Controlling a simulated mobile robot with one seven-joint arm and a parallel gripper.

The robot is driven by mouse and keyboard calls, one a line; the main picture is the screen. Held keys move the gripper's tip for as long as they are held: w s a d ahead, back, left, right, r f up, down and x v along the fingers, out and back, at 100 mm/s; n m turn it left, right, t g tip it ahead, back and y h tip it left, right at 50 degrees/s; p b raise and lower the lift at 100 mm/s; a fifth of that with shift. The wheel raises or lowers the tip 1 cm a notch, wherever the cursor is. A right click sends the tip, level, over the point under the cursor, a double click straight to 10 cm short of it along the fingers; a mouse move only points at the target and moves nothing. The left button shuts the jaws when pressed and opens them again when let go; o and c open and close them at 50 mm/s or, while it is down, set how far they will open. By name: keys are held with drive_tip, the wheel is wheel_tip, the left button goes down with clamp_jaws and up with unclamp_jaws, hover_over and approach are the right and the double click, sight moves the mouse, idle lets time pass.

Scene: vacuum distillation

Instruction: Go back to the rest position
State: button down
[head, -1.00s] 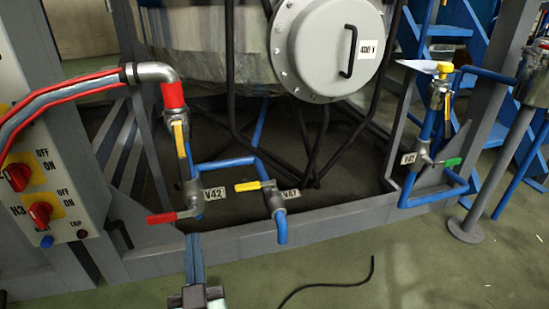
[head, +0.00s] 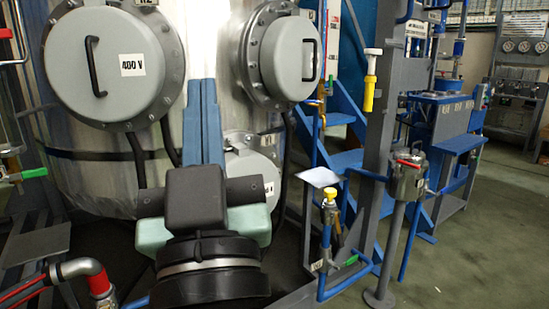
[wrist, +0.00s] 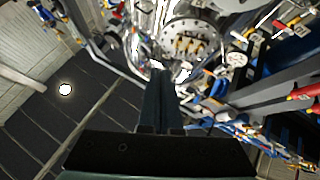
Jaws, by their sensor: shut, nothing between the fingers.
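My gripper (head: 200,84) is raised in the head view in front of the large metal vessel (head: 207,50). Its two blue fingers lie side by side, shut and empty, pointing up in the picture. The dark wrist body below them hides the lower part of the vessel. In the wrist view my gripper (wrist: 158,72) also shows as two dark fingers close together with nothing held.
Round hatches (head: 112,68) stick out from the vessel. Blue pipes with a yellow-topped valve (head: 329,195) and a grey post (head: 392,256) stand at right. Red-banded piping (head: 100,285) is at lower left. Green floor (head: 470,240) is open at right.

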drive_tip(key=s+d+r+m+t+h+p, duration=0.1)
drive_tip(key=s+d+r+m+h+p, duration=0.15)
drive_tip(key=r, duration=0.45)
drive_tip(key=s+d+r+m+t+h+p, duration=0.1)
drive_tip(key=s+d+r+h+p, duration=0.2)
drive_tip(key=r, duration=0.4)
wheel_tip(320, 180, up, 37)
drive_tip(key=p, duration=3.6)
drive_tip(key=shift+w+d+f, duration=0.15)
drive_tip(key=shift+d+f, duration=0.05)
drive_tip(key=shift+d, duration=0.1)
